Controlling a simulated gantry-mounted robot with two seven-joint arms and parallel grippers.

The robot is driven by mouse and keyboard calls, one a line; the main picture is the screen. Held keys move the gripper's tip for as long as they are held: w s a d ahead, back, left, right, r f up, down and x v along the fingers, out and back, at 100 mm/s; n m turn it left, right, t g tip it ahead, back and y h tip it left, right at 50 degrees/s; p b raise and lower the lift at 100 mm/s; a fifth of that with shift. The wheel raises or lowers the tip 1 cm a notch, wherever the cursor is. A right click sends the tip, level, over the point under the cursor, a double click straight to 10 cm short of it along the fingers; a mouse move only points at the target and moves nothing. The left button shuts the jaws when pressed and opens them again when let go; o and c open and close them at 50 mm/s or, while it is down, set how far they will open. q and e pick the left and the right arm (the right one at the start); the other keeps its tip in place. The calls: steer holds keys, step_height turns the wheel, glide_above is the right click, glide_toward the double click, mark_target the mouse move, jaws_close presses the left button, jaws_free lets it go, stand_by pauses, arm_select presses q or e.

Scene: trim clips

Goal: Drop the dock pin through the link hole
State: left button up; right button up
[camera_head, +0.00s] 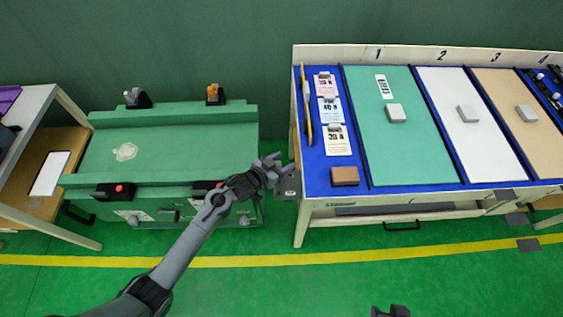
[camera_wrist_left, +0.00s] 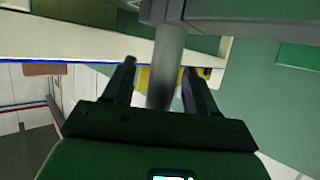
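My left gripper (camera_head: 272,160) is at the left front corner of the blue-edged table, just above a grey plate (camera_head: 288,187) with a small dark spot that may be the link hole. In the left wrist view its two fingers (camera_wrist_left: 160,78) stand apart. A grey cylinder (camera_wrist_left: 167,70), probably the dock pin, shows between them below a dark grey block (camera_wrist_left: 165,10). A gap shows between the cylinder and the left finger; whether the right finger touches it is unclear. My right gripper (camera_head: 390,311) shows only partly at the bottom edge.
The table carries green (camera_head: 405,150), white and tan panels. A brown block (camera_head: 345,176) lies near its left front corner. A green fixture (camera_head: 160,115) with black clamps stands left of my left gripper. The green floor in front is clear.

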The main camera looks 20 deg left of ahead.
arm_select(q)
steer(key=shift+s, duration=0.1)
steer(key=shift+s+a+r, duration=0.15)
steer(key=shift+s+r, duration=0.05)
steer(key=p+v, duration=0.2)
steer(key=v, duration=0.8)
steer(key=shift+p, duration=0.35)
steer(key=shift+s, duration=0.1)
